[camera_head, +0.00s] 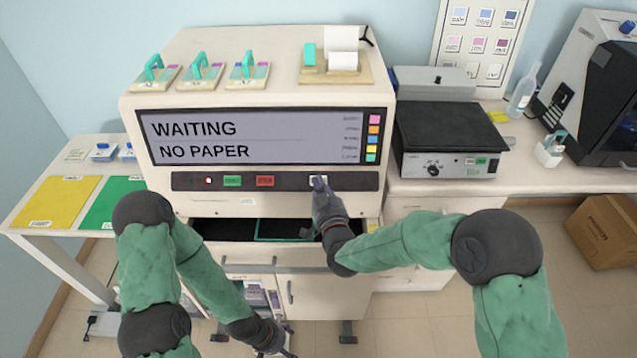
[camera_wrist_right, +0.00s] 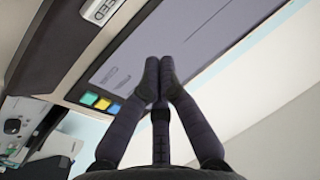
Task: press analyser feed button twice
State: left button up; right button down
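The analyser (camera_head: 285,205) is a large cream machine whose screen (camera_head: 250,138) reads "WAITING" and "NO PAPER". Below the screen, a dark button strip (camera_head: 200,181) carries a green and a red button. The white feed button (camera_head: 313,178) sits at the strip's right, partly hidden by my right gripper (camera_head: 319,184). The right wrist view shows the "FEED" label (camera_wrist_right: 100,9) at top left. There the right gripper (camera_wrist_right: 158,66) has its fingertips together with nothing between them. I cannot tell whether they touch the button. My left gripper (camera_head: 283,348) hangs low before the cabinet, its fingers unclear.
A paper roll holder (camera_head: 350,78) and several teal-handled blocks (camera_head: 200,72) stand on the analyser. An open drawer (camera_head: 225,229) lies below the strip. A hotplate (camera_head: 450,135) and bottle (camera_head: 522,92) are at right. Yellow and green mats (camera_head: 60,202) lie at left.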

jog(key=w+f+b, duration=0.4)
jog(key=shift+w+f, duration=0.4)
dwell(1.4)
jog(key=shift+w+f+b, duration=0.25)
jog(key=shift+w+b, duration=0.05)
jog(key=shift+b, duration=0.3)
jog(key=shift+w+f+b, duration=0.15)
jog(key=shift+f+b, duration=0.1)
jog(key=shift+b, duration=0.1)
dwell(0.4)
jog(key=shift+r, duration=0.15)
dwell(0.3)
jog(key=shift+s+r, duration=0.4)
jog(key=shift+s, duration=0.1)
